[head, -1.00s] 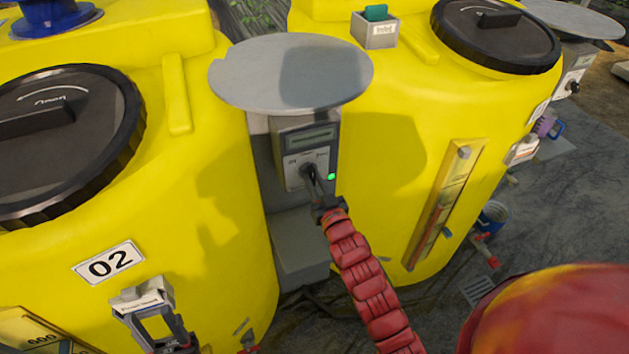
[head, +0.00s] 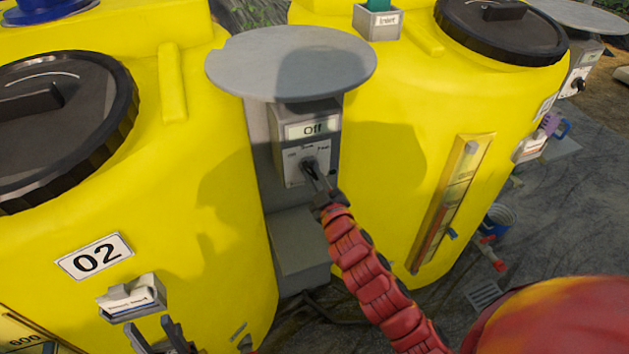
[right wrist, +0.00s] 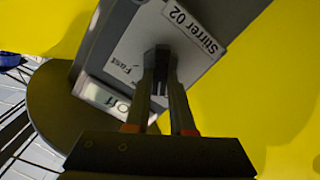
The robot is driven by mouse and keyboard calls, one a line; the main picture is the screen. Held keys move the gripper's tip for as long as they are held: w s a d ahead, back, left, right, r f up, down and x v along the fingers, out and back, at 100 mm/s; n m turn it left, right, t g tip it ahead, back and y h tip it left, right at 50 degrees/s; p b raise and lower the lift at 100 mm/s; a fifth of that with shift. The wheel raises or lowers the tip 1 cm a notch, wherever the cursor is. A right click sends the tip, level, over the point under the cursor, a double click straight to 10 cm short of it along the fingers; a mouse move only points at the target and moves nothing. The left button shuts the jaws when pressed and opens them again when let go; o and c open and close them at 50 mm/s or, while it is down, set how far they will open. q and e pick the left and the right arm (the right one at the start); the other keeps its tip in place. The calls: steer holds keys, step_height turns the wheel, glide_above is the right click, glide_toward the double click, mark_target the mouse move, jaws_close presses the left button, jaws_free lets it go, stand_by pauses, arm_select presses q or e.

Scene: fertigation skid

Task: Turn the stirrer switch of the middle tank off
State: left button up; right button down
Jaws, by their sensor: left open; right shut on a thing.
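The stirrer switch box (head: 306,150) stands on a grey post between two yellow tanks, under a round grey cover (head: 290,62). Its display (head: 312,129) reads "Off". In the right wrist view its plate (right wrist: 185,40) is labelled "Stirrer 02". My right gripper (head: 312,172) is shut on the dark knob (right wrist: 161,72) on the box front, hiding part of it. The left tank (head: 190,180) carries the label "02" (head: 95,256). My left gripper (head: 160,335) is open and empty at the bottom, in front of that tank, below a small grey holder (head: 132,298).
The right yellow tank (head: 400,110) has a level gauge (head: 450,200) on its front. Another switch box (head: 578,75) stands at the far right. A blue bucket (head: 497,217) is on the floor at right. My red right arm crosses the lower middle.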

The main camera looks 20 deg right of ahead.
steer(key=shift+n+b, duration=0.4)
steer(key=shift+n, duration=0.8)
steer(key=c, duration=0.8)
jaws_free()
steer(key=shift+a, duration=0.1)
steer(key=shift+o, duration=0.2)
